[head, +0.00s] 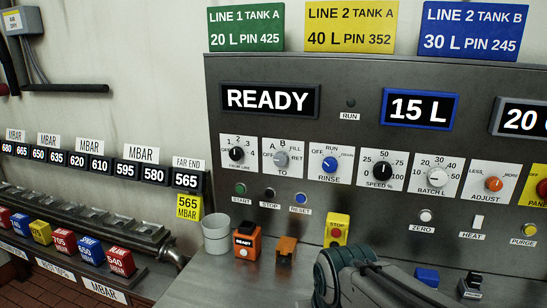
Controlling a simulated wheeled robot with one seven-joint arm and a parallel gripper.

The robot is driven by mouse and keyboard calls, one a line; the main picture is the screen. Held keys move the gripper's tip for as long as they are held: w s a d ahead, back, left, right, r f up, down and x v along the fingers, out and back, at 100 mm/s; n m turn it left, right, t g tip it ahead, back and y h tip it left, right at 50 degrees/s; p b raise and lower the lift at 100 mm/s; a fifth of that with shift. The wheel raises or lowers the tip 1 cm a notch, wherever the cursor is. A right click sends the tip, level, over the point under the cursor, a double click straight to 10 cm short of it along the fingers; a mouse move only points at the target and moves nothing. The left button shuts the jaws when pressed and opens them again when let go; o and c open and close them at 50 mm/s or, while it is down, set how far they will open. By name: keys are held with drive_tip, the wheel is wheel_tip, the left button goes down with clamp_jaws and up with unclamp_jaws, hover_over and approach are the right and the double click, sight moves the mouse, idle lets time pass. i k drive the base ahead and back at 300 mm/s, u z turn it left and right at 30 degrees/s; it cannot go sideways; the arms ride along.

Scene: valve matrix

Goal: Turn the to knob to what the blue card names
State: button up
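The TO knob (281,160) is a small grey dial on a white plate in the upper row of the panel, between the FROM LINE knob and the RINSE knob. Its plate reads OFF, A, B, FILL and RET. Its pointer is too small for me to tell the setting surely. The blue card (472,31) stands on top of the panel at the right and reads LINE 2 TANK B, 30 L, PIN 245. My gripper is not in view; only a dark grey part of my arm shows at the bottom, right of centre.
Neighbouring knobs are FROM LINE (236,154) and blue RINSE (330,165). START (240,189), STOP (270,194) and RESET (301,198) buttons sit below. A white cup (216,234), orange boxes (247,246) and a yellow stop box (337,229) stand on the bench ahead.

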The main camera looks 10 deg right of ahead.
sight(281, 158)
drive_tip(key=z, duration=1.7)
drive_tip(key=k, duration=0.95)
drive_tip(key=u, duration=0.35)
drive_tip(key=i, duration=0.5)
